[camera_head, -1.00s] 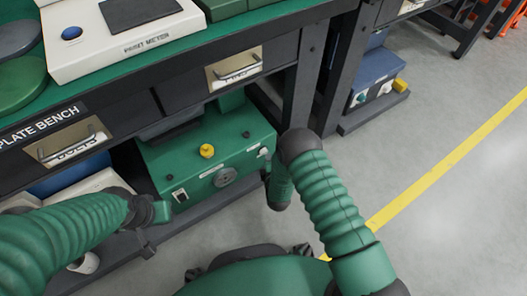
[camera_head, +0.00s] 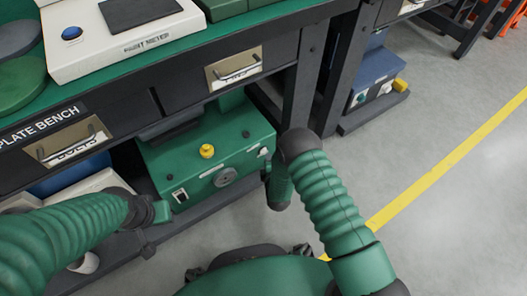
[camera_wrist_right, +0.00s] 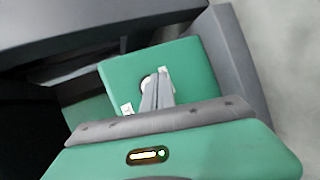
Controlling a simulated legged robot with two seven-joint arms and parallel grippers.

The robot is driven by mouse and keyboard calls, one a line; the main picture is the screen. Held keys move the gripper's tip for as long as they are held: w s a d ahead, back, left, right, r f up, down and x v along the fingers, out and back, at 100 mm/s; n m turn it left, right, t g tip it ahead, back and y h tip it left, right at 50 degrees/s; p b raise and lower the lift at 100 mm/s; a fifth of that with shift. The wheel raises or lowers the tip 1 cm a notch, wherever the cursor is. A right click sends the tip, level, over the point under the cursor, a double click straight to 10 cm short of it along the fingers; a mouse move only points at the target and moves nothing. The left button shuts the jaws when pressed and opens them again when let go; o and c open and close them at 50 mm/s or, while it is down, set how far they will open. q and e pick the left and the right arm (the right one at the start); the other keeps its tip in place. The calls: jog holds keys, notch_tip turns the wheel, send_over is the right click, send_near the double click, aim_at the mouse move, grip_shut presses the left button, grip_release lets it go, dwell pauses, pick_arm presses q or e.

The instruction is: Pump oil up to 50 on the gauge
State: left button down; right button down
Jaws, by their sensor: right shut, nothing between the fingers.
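A green box-shaped unit (camera_head: 200,165) sits on the low shelf under the bench. A yellow knob (camera_head: 207,151) is on its top, and a grey round fitting (camera_head: 225,177) and a switch (camera_head: 180,195) are on its front. No gauge reading can be made out. My right gripper (camera_head: 267,172) is at the unit's right end, partly hidden by my arm. In the right wrist view its fingers (camera_wrist_right: 158,92) are shut and empty, in front of a round white fitting (camera_wrist_right: 147,82) on a green face; I cannot tell if they touch it. My left gripper (camera_head: 148,248) is low at the left front of the unit, its jaws unclear.
The bench's drawers (camera_head: 234,68) overhang the unit. A white meter box (camera_head: 125,35) stands on the bench top. A blue unit (camera_head: 376,72) sits on a shelf to the right. The floor (camera_head: 460,200) at the right is clear.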

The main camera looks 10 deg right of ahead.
dwell(0.4)
jog(key=shift+w+a, duration=0.1)
jog(key=shift+w, duration=0.3)
jog(key=shift+w+a, duration=0.15)
jog(key=shift+w, duration=0.2)
dwell(0.4)
jog(key=shift+r, duration=0.1)
jog(key=shift+s+d+p, duration=0.25)
jog(key=shift+s+p, duration=0.2)
jog(key=shift+s, duration=0.3)
jog(key=s, duration=0.1)
jog(key=s+d+p, duration=0.1)
jog(key=s, duration=0.1)
jog(key=s+p, duration=0.1)
jog(key=shift+s+d, duration=0.35)
